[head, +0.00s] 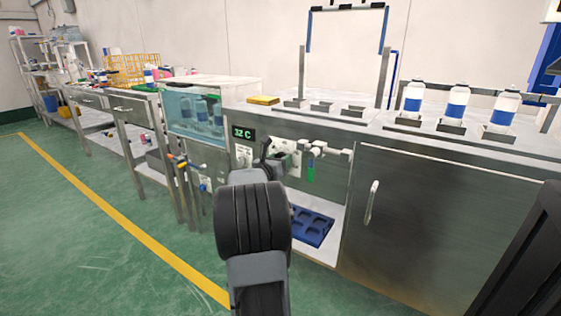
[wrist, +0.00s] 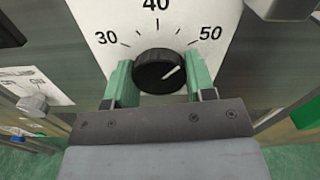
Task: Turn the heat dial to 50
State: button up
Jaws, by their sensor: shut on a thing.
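The heat dial (wrist: 158,71) is a round black knob on a white scale plate (wrist: 120,20) marked 30, 40 and 50 in the wrist view. Its white pointer line slants up and to the right, between the 40 and 50 marks and towards the 50 side. My gripper (wrist: 159,82) has its green fingers on the left and right sides of the knob, shut on it. A green-lit display (head: 242,133) on the bench front reads 32 C.
A glass-fronted bath (head: 200,112) with bottles stands left of the display. Valves and fittings (head: 318,150) stick out right of my gripper. A blue tray (head: 312,226) lies on the shelf below. White bottles (head: 456,103) stand on the bench at right.

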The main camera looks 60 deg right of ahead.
jog(key=shift+m, duration=1.5)
jog(key=o, duration=0.9)
jog(key=shift+a, duration=0.1)
jog(key=a+p, duration=0.2)
jog(key=a, duration=1.1)
jog(key=shift+a+p, duration=0.3)
